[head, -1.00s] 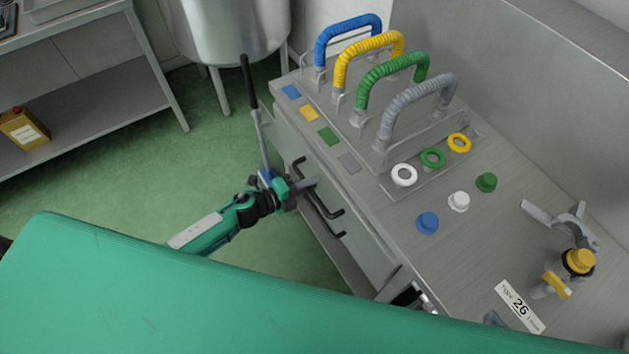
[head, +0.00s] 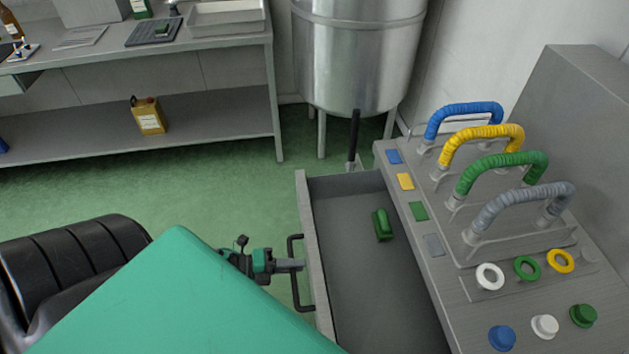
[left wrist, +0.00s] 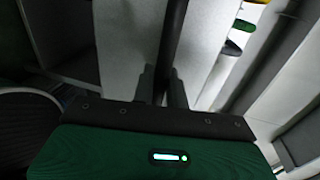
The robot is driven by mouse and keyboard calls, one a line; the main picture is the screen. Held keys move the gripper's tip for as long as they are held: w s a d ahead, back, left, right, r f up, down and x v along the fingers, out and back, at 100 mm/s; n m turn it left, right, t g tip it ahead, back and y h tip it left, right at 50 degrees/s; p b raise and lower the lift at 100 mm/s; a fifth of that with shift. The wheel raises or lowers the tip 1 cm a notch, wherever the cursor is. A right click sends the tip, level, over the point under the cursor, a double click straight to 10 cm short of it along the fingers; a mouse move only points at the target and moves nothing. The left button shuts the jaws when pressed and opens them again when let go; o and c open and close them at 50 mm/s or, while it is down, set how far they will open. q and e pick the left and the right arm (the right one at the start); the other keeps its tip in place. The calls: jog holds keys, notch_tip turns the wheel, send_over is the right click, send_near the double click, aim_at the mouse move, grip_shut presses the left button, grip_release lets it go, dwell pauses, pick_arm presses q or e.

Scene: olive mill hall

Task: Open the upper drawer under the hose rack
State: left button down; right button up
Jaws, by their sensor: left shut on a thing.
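The upper drawer (head: 365,290) under the hose rack (head: 490,245) stands pulled well out to the left. Its grey interior shows, with a small green object (head: 382,225) lying inside. My left gripper (head: 290,265) is at the drawer's front and shut on its black bar handle (head: 299,303). In the left wrist view the dark handle bar (left wrist: 173,40) runs between the two fingers (left wrist: 162,88). The drawer's near end is hidden behind my green body. My right gripper is not in view.
The rack holds blue, yellow, green and grey hoses (head: 515,200). A steel tank (head: 358,50) stands behind the drawer, with a black-gripped lever (head: 354,135) nearby. A steel bench (head: 200,57) stands at the back left. Green floor (head: 210,200) is clear between.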

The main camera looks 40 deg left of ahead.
pick_arm(q)
jog(key=shift+f+v, duration=0.25)
jog(key=shift+v, duration=0.95)
jog(key=c, duration=1.5)
grip_release()
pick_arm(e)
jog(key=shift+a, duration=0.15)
